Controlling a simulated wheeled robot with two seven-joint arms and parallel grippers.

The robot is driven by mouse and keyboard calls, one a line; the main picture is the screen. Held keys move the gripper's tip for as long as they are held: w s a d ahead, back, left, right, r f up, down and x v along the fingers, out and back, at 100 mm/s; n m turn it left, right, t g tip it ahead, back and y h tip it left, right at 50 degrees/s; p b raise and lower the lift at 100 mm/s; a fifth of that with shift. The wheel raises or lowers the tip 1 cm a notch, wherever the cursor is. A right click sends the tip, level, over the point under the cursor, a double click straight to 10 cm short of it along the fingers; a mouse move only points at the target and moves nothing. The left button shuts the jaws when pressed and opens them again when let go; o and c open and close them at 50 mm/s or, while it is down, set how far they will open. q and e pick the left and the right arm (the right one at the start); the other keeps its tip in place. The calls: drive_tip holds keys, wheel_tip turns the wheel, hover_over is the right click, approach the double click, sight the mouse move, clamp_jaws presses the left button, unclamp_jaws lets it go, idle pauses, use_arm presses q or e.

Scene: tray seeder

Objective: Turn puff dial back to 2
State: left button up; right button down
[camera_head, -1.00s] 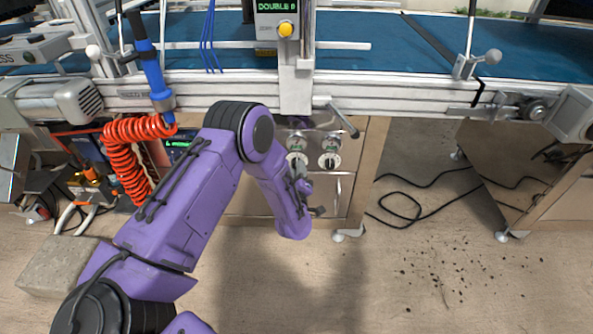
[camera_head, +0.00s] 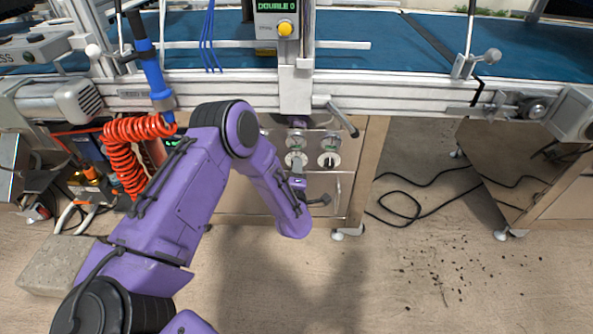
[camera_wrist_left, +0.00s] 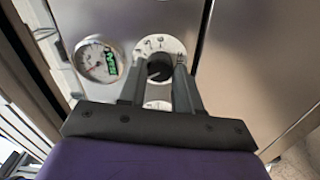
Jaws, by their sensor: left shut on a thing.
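Two round white dials sit side by side on the metal panel below the conveyor, a left dial (camera_head: 295,159) and a right dial (camera_head: 329,160), each under a small gauge. My left gripper (camera_head: 297,171) is at the left dial. In the left wrist view, my left gripper (camera_wrist_left: 161,67) has its two fingers around the dial's dark knob (camera_wrist_left: 160,70), shut on it. The white dial plate (camera_wrist_left: 157,44) shows marks around the knob, but I cannot read the setting. A gauge (camera_wrist_left: 97,58) with a green band lies beside it. My right gripper is not in view.
The conveyor rail (camera_head: 400,88) runs across above the panel, with a lever (camera_head: 343,120) hanging near the dials. A coiled red hose (camera_head: 125,150) hangs left of my arm. A black cable (camera_head: 400,205) lies on the open floor at right.

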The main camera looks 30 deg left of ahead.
use_arm(q)
drive_tip(key=shift+f, duration=0.1)
idle(0.3)
drive_tip(key=o, duration=1)
drive_tip(key=shift+o, duration=0.2)
drive_tip(key=shift+s+d, duration=0.1)
drive_tip(key=p+v, duration=0.1)
drive_tip(key=v, duration=0.9)
drive_tip(key=shift+s+p, duration=0.2)
drive_tip(key=shift+p, duration=0.15)
